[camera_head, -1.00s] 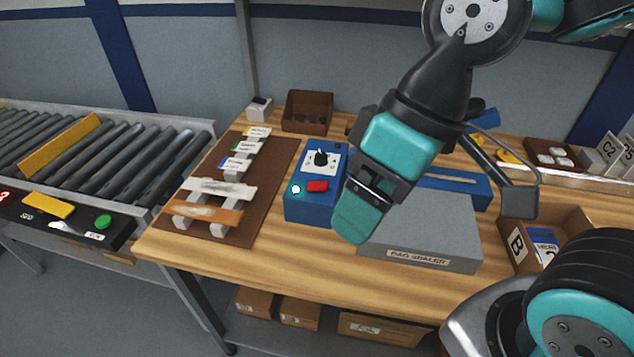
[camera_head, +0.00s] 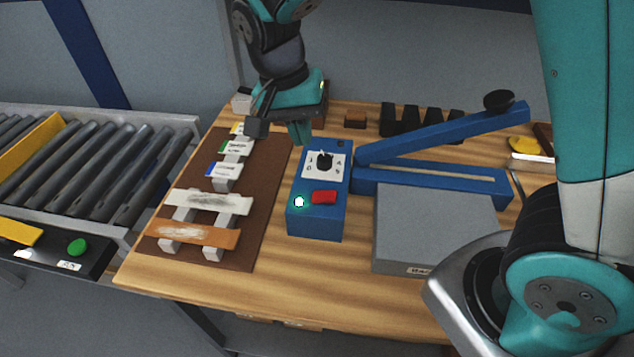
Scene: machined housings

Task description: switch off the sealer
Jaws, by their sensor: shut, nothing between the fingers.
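The bag sealer has a blue control box (camera_head: 318,222) with a black dial (camera_head: 324,161) on a white plate. A red switch (camera_head: 324,197) and a glowing green-white lamp (camera_head: 299,202) are on its front. To its right are the sealer's blue bar with a raised blue lever (camera_head: 445,133) and a grey platform (camera_head: 437,225). My gripper (camera_head: 300,136) is shut and empty, pointing down just behind and left of the dial. It appears apart from the dial, though the exact gap cannot be told. The red switch is unobstructed.
Left of the box, a brown board (camera_head: 256,212) holds several labelled grey blocks and two strips. A black slotted rack (camera_head: 420,121) stands behind the lever. A roller conveyor (camera_head: 110,175) is at the far left. Bare wooden table (camera_head: 320,281) lies in front of the box.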

